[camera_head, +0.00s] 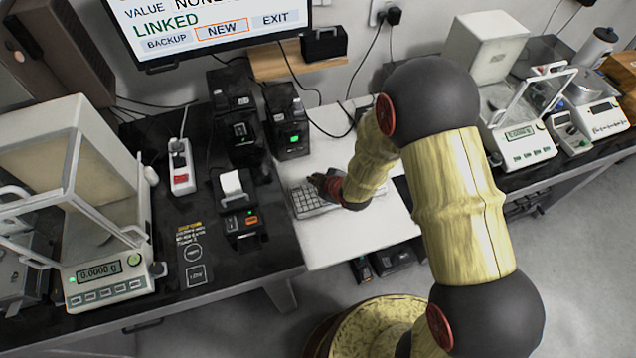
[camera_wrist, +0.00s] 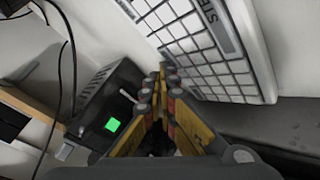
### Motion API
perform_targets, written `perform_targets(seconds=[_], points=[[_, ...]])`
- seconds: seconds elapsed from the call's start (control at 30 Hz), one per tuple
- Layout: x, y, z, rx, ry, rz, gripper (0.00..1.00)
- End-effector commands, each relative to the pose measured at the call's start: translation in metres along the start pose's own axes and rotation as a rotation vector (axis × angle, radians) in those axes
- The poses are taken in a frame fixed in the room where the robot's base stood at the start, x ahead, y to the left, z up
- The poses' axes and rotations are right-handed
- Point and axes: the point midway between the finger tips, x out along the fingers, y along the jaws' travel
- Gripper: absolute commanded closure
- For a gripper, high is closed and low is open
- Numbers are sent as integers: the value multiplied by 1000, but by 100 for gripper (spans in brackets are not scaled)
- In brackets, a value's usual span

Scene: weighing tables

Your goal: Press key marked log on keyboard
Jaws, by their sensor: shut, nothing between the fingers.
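The keyboard (camera_head: 303,200) lies on the white table section, partly covered by my arm. It also shows in the wrist view (camera_wrist: 208,68), pale with a grid of keys and a dark strip with part of a word. No key marked log can be read in either view. My gripper (camera_head: 316,181) is over the keyboard's far side in the head view. In the wrist view my gripper (camera_wrist: 163,70) is shut and empty, its tips at the keyboard's edge. I cannot tell whether they touch a key.
A black box with a green light (camera_head: 293,138) stands behind the keyboard; a label printer (camera_head: 238,205) is left. A monitor (camera_head: 210,30) shows LINKED and the buttons BACKUP, NEW and EXIT, with NEW outlined. Balances stand left (camera_head: 105,270) and right (camera_head: 522,143). Cables hang behind.

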Motion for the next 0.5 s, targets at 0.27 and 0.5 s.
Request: perform_targets(seconds=[0.27, 0.5], points=[[1, -1, 1, 0, 0, 0, 100], [3, -2, 2, 0, 0, 0, 100]])
